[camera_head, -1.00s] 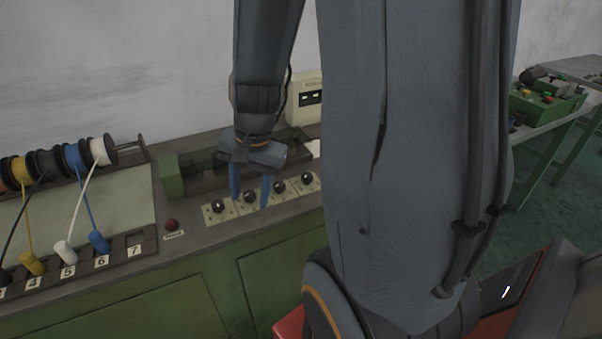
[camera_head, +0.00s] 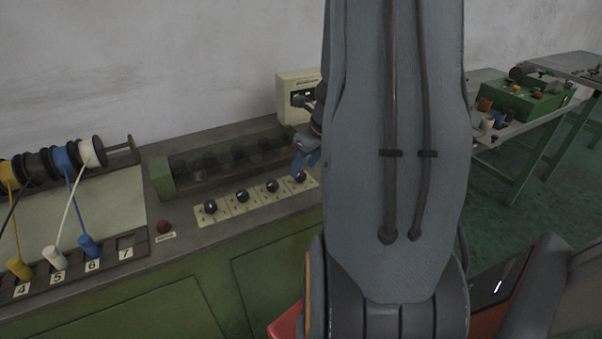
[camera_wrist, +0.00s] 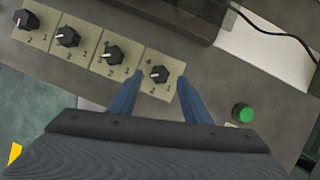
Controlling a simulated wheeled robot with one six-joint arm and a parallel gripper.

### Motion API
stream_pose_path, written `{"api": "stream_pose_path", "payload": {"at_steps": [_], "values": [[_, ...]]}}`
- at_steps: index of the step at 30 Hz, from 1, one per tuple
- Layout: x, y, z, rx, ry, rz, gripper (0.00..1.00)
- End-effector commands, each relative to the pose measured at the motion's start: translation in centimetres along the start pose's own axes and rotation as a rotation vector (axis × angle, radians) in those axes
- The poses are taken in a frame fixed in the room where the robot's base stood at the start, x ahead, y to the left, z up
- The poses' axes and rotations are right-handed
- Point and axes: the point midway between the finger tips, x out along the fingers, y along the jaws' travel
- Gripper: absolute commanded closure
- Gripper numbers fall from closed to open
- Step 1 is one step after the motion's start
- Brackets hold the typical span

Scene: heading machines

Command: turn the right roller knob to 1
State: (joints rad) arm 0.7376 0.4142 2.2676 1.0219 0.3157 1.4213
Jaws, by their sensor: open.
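The right roller knob (camera_wrist: 160,75) is black on a cream plate, at the end of a row of several like knobs. Its white mark points left in the wrist view; small figures 2 and 1 show below it. In the head view the right knob (camera_head: 300,177) is at the right end of the row, just under my gripper (camera_head: 306,160). My gripper (camera_wrist: 160,77) is open, with one blue finger on each side of this knob in the wrist view. I cannot tell whether the fingers touch it or are still above it.
A clear-covered roller unit (camera_head: 225,155) lies behind the knobs. A red button (camera_head: 164,227) is at the left of the row and a green button (camera_wrist: 242,113) is right of the right knob. A cream meter box (camera_head: 298,92) stands behind. My arm hides the bench's right part.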

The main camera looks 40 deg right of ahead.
Motion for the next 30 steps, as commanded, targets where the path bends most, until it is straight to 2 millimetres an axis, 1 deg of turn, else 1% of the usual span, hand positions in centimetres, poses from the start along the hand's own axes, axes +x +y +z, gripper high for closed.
{"api": "stream_pose_path", "payload": {"at_steps": [1, 6, 10, 17, 20, 24, 25, 30], "values": [[0.9, 0.0, -0.1, 0.0, 0.002, 0.001, 0.56], [2.6, 0.0, -0.1, -0.001, 0.001, 0.001, 0.56], [3.1, 0.0, 0.0, -0.001, 0.001, 0.001, 0.56], [3.1, 0.0, 0.0, -0.002, 0.0, 0.0, 0.56], [3.0, 0.0, 0.0, -0.002, 0.0, 0.0, 0.71], [3.0, 0.0, 0.0, -0.003, 0.0, 0.0, 0.94], [3.0, 0.0, 0.0, -0.003, 0.0, 0.0, 0.97], [3.0, 0.0, 0.0, -0.01, 0.0, 0.003, 0.97]]}}
